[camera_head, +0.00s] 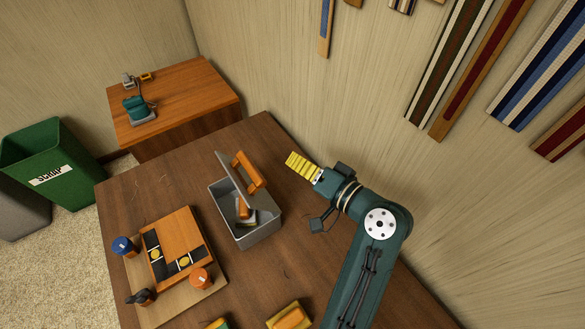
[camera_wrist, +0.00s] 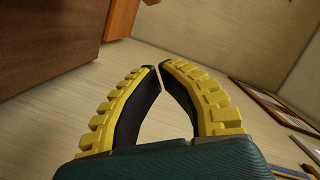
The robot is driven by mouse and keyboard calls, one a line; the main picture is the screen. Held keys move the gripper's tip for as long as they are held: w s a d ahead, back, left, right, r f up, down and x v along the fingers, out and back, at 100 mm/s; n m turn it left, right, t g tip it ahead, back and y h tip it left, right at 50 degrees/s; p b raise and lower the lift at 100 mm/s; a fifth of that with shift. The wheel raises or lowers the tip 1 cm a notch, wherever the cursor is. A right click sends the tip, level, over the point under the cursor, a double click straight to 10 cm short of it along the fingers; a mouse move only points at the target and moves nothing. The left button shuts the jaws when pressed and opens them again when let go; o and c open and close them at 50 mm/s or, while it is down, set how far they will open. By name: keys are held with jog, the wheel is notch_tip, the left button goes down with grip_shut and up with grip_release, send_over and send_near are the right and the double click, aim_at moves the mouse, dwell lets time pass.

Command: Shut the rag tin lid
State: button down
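The rag tin (camera_head: 250,233) is a grey open box on the brown table. Its grey lid (camera_head: 230,172) stands raised at the tin's far side, tilted up, with an orange handle (camera_head: 249,170) on its outer face. The tin cannot be made out in the wrist view.
A wooden board (camera_head: 180,235) with dark tiles, a blue-topped jar (camera_head: 123,246) and an orange-topped jar (camera_head: 201,278) sits left of the tin. An orange block on yellow (camera_head: 290,317) lies at the front. Woven strips hang on the wall (camera_head: 330,90) close behind my gripper.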

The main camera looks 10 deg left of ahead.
aim_at(255, 176)
jog(key=w+a+f+b, duration=0.1)
jog(key=a+f, duration=0.2)
jog(key=a, duration=0.5)
jog(key=shift+a+f, duration=0.1)
jog(key=shift+f, duration=0.05)
